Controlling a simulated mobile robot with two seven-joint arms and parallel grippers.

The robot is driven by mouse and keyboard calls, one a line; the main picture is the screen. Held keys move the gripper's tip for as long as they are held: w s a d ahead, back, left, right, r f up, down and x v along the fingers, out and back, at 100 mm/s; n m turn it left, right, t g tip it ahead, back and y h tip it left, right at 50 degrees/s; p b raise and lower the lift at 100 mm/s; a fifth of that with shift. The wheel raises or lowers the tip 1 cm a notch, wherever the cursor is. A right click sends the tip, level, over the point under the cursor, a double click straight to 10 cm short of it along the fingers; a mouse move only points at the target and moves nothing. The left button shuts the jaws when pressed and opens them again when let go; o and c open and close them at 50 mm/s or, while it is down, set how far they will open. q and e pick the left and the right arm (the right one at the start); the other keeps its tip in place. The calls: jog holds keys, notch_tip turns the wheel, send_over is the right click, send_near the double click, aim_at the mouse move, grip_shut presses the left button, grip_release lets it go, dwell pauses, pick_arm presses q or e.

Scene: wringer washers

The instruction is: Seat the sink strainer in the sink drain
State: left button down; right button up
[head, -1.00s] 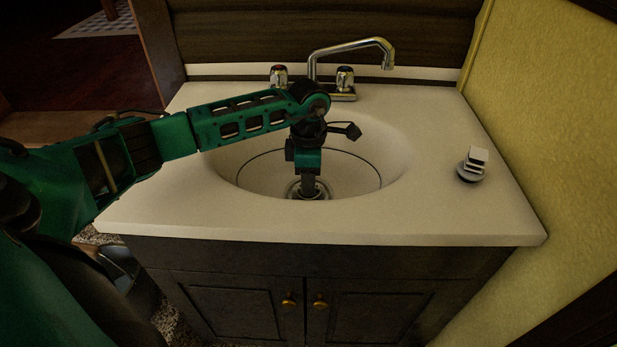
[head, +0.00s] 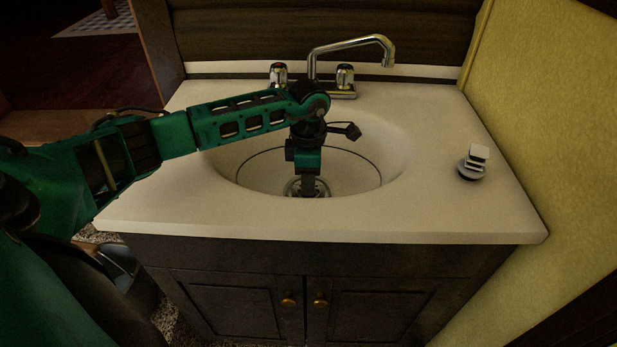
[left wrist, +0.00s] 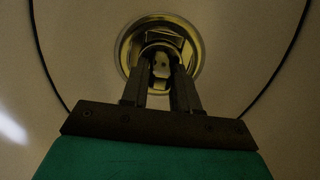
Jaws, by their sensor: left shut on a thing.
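My left gripper (head: 309,193) reaches straight down into the white sink basin (head: 245,152), its fingers at the drain. It is shut on a small metal piece that I take for the sink strainer (left wrist: 161,66). That piece shows between the fingertips in the left wrist view, inside the ring of the sink drain (left wrist: 126,48). In the head view the fingers hide the middle of the drain (head: 292,189). I cannot tell whether the strainer is fully down in the drain. My right gripper is not in view.
A round grey piece with a pale block-shaped top (head: 472,163) stands on the countertop right of the basin. A chrome faucet (head: 350,46) with two handles stands behind the basin. A yellow wall (head: 550,130) closes the right side. The countertop's front right is clear.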

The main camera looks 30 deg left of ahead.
pick_arm(q)
jog(key=shift+f, duration=0.3)
dwell(0.5)
jog(key=shift+s+f, duration=0.1)
jog(key=shift+f, duration=0.1)
dwell(0.8)
jog(key=c, duration=1.2)
grip_release()
jog(key=o, duration=0.4)
jog(key=shift+o, duration=0.4)
jog(key=o, duration=0.4)
jog(key=shift+r, duration=0.1)
jog(key=shift+o, duration=0.2)
jog(key=shift+r, duration=0.1)
jog(key=shift+r+p, duration=2.4)
jog(key=shift+r, duration=1.05)
